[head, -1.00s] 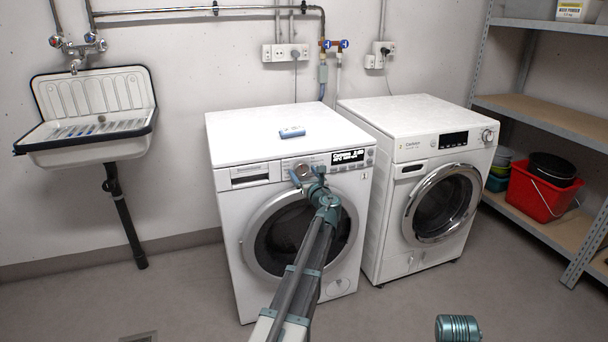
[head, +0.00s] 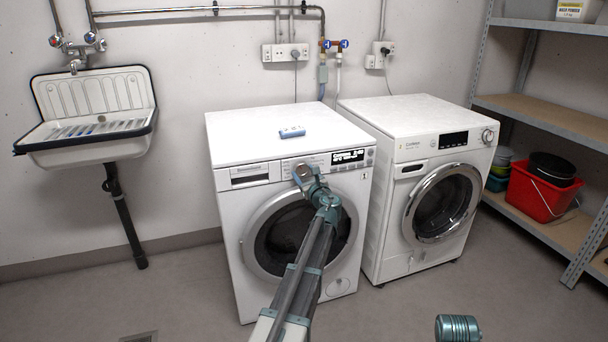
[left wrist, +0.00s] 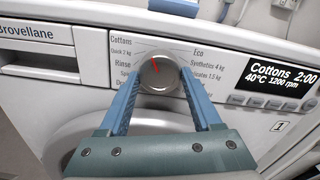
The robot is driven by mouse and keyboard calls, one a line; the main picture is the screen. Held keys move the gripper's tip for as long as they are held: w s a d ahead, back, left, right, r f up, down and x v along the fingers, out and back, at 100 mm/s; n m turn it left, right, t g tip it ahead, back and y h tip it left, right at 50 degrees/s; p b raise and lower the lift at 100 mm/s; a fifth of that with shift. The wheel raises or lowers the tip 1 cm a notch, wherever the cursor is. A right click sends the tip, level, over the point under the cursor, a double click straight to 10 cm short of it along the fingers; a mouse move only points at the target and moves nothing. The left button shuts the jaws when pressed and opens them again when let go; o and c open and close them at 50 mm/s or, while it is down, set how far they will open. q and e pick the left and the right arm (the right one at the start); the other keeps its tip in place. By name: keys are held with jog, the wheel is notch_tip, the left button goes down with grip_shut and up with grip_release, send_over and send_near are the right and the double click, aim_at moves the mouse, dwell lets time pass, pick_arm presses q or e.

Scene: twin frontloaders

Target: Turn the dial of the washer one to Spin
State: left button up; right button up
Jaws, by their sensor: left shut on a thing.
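The left washer (head: 228,215), marked Brovellane, has a round silver dial (left wrist: 158,73) on its front panel. The dial's red pointer line points up and slightly left. Labels around it include Cottons, Quick, Rinse, Eco and Synthetics; a label under Rinse is partly hidden by a finger. The display (left wrist: 284,80) reads Cottons, 2:00, 40°C, 1200 rpm. My left gripper (head: 304,176) is shut on the dial, with one blue finger on each side in the left wrist view (left wrist: 158,80).
A small blue-and-white object (head: 292,132) lies on the left washer's top. A second front loader (head: 388,220) stands close on the right. A sink (head: 95,110) hangs at left, and shelves (head: 540,115) with a red bucket (head: 540,192) stand at right. The floor in front is mostly clear.

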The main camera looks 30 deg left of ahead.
pick_arm(q)
jog(key=n, duration=1.1)
jog(key=shift+d+r, duration=0.1)
jog(key=shift+n, duration=1.9)
jog(key=o, duration=1.4)
jog(key=shift+c, duration=0.2)
jog(key=v, duration=1.3)
jog(key=shift+s+d, duration=0.2)
jog(key=shift+d, duration=0.15)
